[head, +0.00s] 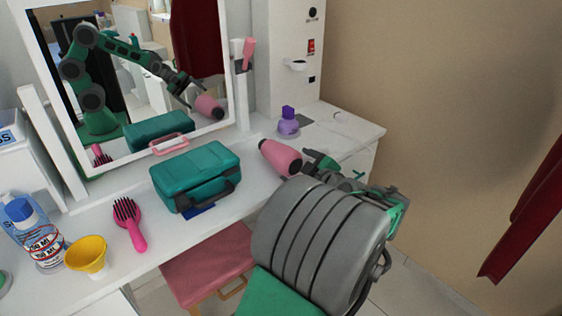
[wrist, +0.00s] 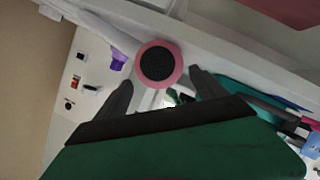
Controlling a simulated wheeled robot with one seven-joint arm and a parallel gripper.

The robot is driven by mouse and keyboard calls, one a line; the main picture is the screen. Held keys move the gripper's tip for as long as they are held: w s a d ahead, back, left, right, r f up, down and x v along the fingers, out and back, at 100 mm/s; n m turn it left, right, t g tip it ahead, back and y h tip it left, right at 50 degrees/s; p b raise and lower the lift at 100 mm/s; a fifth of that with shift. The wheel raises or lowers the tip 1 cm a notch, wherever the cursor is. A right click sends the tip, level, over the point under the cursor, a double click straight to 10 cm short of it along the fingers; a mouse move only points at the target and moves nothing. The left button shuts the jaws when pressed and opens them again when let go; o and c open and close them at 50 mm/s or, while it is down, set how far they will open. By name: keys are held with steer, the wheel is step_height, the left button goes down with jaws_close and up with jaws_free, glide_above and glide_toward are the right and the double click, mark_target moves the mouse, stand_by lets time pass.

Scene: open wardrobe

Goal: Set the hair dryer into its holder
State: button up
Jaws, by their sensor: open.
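The pink hair dryer (head: 280,157) is at the right part of the white dressing table, beside the teal case. My gripper (head: 311,158) is just right of it, partly hidden by my arm. In the wrist view the dryer's round end with dark mesh (wrist: 158,63) faces the camera, between the tips of my open gripper (wrist: 161,78). I cannot tell whether the fingers touch it. The dryer's handle is hidden in the direct views. A small white ring-shaped holder (head: 296,64) sticks out from the white cabinet at the back and looks empty.
A purple bottle (head: 288,124) stands behind the dryer, below the holder. The teal case (head: 195,176) is to the left, with a pink brush (head: 129,222) and yellow cup (head: 87,254) beyond. The mirror (head: 150,60) stands behind. A pink stool (head: 212,262) is below the table.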

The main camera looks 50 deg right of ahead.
mark_target(293, 163)
steer(key=x, duration=0.5)
steer(key=shift+w+d+f, duration=0.15)
steer(key=shift+w+d, duration=0.05)
steer(key=c, duration=1.5)
steer(key=shift+c, duration=0.7)
